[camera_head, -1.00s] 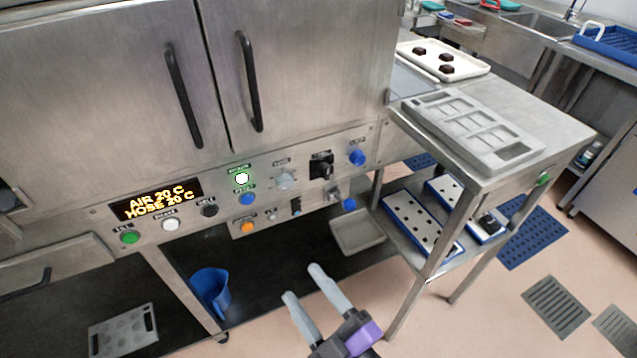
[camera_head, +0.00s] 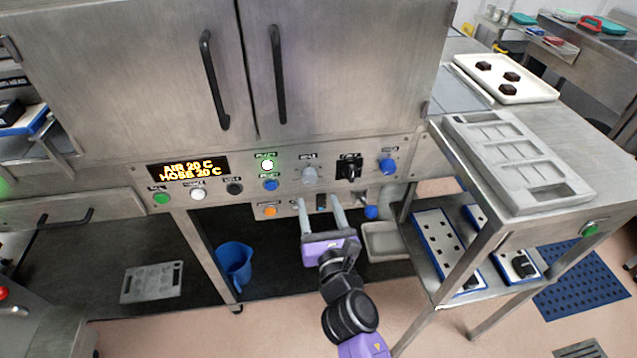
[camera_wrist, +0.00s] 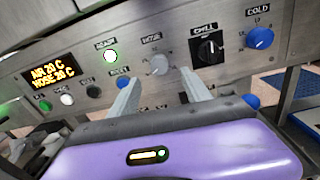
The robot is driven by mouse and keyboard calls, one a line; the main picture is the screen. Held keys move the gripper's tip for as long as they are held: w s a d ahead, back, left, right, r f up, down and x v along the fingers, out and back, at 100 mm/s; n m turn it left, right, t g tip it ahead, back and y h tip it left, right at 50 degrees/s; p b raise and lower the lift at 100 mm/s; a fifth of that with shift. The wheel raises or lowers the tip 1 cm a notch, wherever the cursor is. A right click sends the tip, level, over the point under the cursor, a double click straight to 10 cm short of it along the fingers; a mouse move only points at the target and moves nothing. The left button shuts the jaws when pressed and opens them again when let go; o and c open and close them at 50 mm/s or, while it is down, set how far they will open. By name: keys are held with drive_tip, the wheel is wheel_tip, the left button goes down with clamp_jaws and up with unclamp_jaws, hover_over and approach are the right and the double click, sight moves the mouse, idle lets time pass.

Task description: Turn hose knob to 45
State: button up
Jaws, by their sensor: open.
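The hose knob is a round light-grey dial (camera_head: 311,175) on the steel control panel (camera_head: 225,205). In the wrist view, the grey knob (camera_wrist: 159,64) sits under a label that seems to read HOSE, left of the black CHILL knob (camera_wrist: 209,47). The display (camera_head: 189,170) reads AIR 20 C and HOSE 20 C in orange. My gripper (camera_head: 318,203) is open and empty, its fingers pointing at the panel just below the knob. In the wrist view, my gripper (camera_wrist: 160,78) has its fingertips on either side below the grey knob, apparently apart from it.
A blue knob (camera_head: 387,167) is at the panel's right. A lit green-ringed button (camera_head: 267,165) and a blue button (camera_head: 270,185) sit left of the grey knob. A steel table (camera_head: 574,178) with a grey mould stands at right. A blue jug (camera_head: 235,262) is below the panel.

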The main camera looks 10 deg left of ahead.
sight(310, 180)
drive_tip(key=b+x, duration=0.1)
drive_tip(key=x, duration=0.6)
drive_tip(key=shift+w+a+b, duration=0.2)
drive_tip(key=shift+w+b, duration=0.1)
clamp_jaws()
